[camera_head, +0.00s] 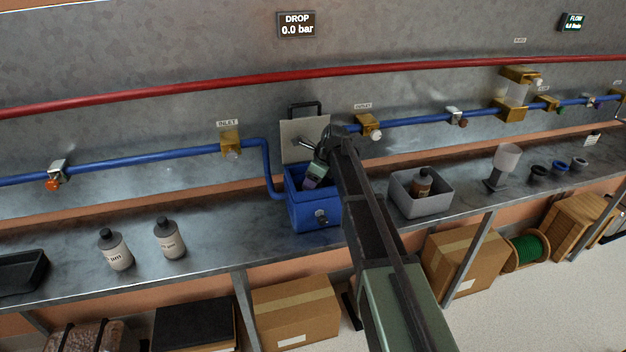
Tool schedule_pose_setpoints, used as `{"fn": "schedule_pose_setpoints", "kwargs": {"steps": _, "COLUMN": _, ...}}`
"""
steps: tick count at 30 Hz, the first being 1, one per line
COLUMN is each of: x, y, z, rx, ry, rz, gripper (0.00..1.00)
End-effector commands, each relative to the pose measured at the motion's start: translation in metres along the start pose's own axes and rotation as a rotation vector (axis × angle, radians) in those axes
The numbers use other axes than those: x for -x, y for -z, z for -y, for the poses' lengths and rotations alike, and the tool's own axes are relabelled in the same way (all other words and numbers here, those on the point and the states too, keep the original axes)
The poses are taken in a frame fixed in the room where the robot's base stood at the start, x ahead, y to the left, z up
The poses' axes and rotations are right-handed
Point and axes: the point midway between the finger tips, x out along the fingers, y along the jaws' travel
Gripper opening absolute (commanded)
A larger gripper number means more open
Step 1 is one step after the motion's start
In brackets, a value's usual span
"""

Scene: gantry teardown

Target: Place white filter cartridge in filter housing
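The filter housing appears to be the blue box (316,217) on the bench, its grey lid (301,140) standing raised behind it. My gripper (316,172) reaches down into the open top of this box. A small pale and purplish piece shows at the gripper's tip, inside the rim. I cannot tell whether it is a cartridge or part of the gripper. The fingers are too small and too hidden to show whether they are open or shut. No white filter cartridge can be made out for certain. My arm covers the box's right side.
A grey bin (431,204) holding a brown bottle (422,184) stands right of my arm. Two grey bottles (116,252) (170,240) stand on the left. A blue pipe (110,167) and red pipe (180,86) run along the wall. A pale cup-like object (507,159) stands farther right.

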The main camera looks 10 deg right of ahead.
Motion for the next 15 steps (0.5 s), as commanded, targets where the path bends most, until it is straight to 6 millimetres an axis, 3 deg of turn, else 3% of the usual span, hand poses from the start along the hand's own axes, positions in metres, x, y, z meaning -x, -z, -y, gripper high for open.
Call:
{"fn": "schedule_pose_setpoints", "kwargs": {"steps": 5, "x": 0.004, "y": -0.002, "z": 0.0, "rx": 0.0, "ry": 0.0, "rz": 0.0, "gripper": 0.55}}
{"fn": "schedule_pose_setpoints", "kwargs": {"steps": 8, "x": 0.017, "y": -0.003, "z": 0.0, "rx": 0.0, "ry": 0.0, "rz": 0.0, "gripper": 0.55}}
{"fn": "schedule_pose_setpoints", "kwargs": {"steps": 15, "x": 0.078, "y": -0.006, "z": -0.001, "rx": -0.002, "ry": 0.001, "rz": 0.0, "gripper": 0.55}}
